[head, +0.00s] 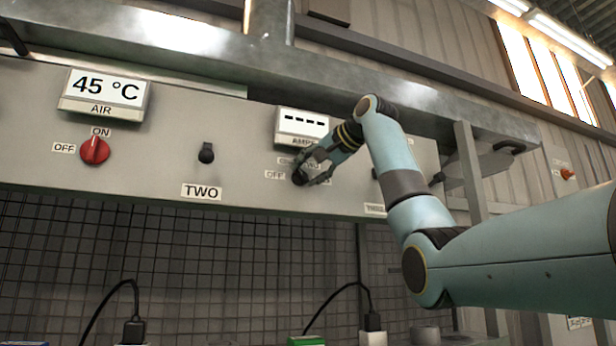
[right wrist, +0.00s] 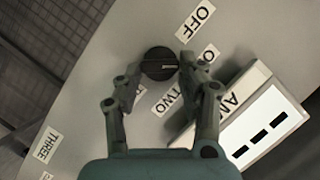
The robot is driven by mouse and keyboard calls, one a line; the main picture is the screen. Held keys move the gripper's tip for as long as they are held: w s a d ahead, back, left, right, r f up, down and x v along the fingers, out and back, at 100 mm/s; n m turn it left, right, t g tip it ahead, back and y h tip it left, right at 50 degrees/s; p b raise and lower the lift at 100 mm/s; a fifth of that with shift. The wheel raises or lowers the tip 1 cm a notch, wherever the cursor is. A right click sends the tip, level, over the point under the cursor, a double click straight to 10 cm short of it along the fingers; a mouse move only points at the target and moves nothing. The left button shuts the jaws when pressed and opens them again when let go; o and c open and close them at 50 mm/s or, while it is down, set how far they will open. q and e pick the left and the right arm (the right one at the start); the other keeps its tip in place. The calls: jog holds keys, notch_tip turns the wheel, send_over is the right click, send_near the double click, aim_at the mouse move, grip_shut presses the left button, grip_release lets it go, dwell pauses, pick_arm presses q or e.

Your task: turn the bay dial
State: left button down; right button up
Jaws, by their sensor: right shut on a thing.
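The bay dial (head: 299,179) is a round black knob on the grey panel, below the display with dashes (head: 302,123). In the right wrist view the dial (right wrist: 158,62) has a pale mark pointing right, toward the right-hand finger and a partly hidden label starting with O. Labels OFF (right wrist: 195,22) and TWO (right wrist: 182,88) show near it; another is mostly hidden by a finger. My right gripper (head: 311,178) is at the dial, its fingers on either side, shut on it. It also fills the wrist view (right wrist: 158,72). My left gripper is not in view.
A red dial (head: 95,150) sits under the 45 °C display (head: 104,90). A black toggle (head: 206,153) stands above label TWO (head: 202,191). A metal beam (head: 200,45) runs above the panel. Plugs with black cables (head: 133,331) stand below, before a wire grid.

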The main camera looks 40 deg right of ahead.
jog(key=shift+d+f+m+t+y+b, duration=0.1)
jog(key=shift+m+t+y+b, duration=0.25)
jog(key=shift+m+b, duration=0.35)
jog(key=o, duration=1.2)
jog(key=shift+c, duration=0.2)
jog(key=v, duration=1.2)
